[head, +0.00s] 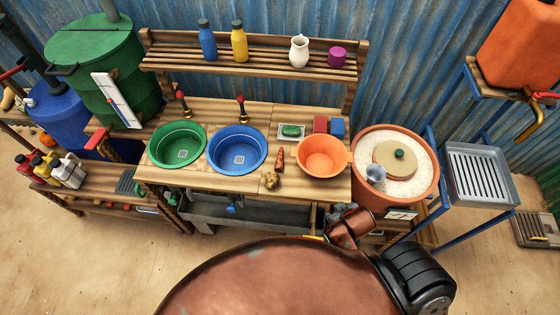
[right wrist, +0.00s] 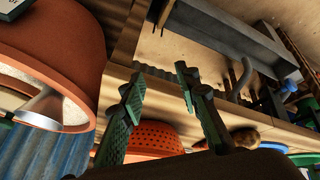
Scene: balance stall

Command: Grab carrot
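The carrot (head: 280,158) is a small orange-red shape on the wooden counter (head: 215,185), between the blue basin (head: 237,150) and the orange colander (head: 321,156). I cannot make it out clearly in the right wrist view. My right arm reaches in at the bottom right of the head view, where its copper links hide the fingers. In the right wrist view my right gripper (right wrist: 156,84) has its two green fingers spread, with nothing between them. It is near the counter's front edge, apart from the carrot. My left gripper is not in view.
A brown lumpy vegetable (head: 271,180) lies just in front of the carrot. A green basin (head: 177,146) stands at left. A soap dish (head: 292,131) and red and blue blocks sit behind. A large terracotta pot (head: 431,190) with white contents stands right of the counter.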

